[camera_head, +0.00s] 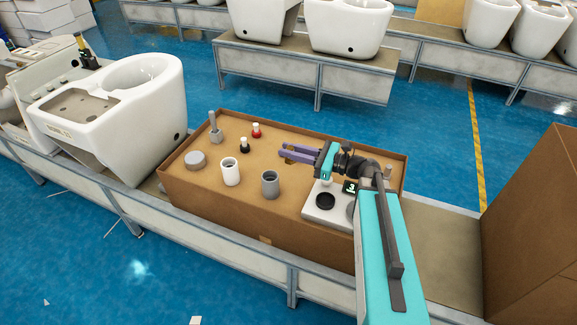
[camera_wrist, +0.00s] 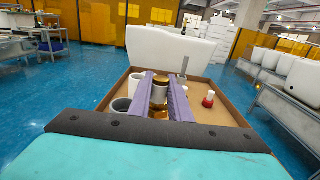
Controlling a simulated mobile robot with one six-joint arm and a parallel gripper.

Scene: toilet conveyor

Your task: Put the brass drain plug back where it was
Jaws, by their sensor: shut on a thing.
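My gripper (camera_head: 284,153), with purple fingers, is over the right-middle part of the open brown cardboard box (camera_head: 225,207). In the wrist view its two fingers are closed around the brass drain plug (camera_wrist: 160,79), a shiny gold piece with a paler band in the middle. The plug is upright between the fingers, and they partly cover its sides. In the head view the plug is mostly hidden by the fingers. I cannot tell how far its lower end is from the box surface.
A white toilet (camera_head: 150,140) stands left of the box on the conveyor.

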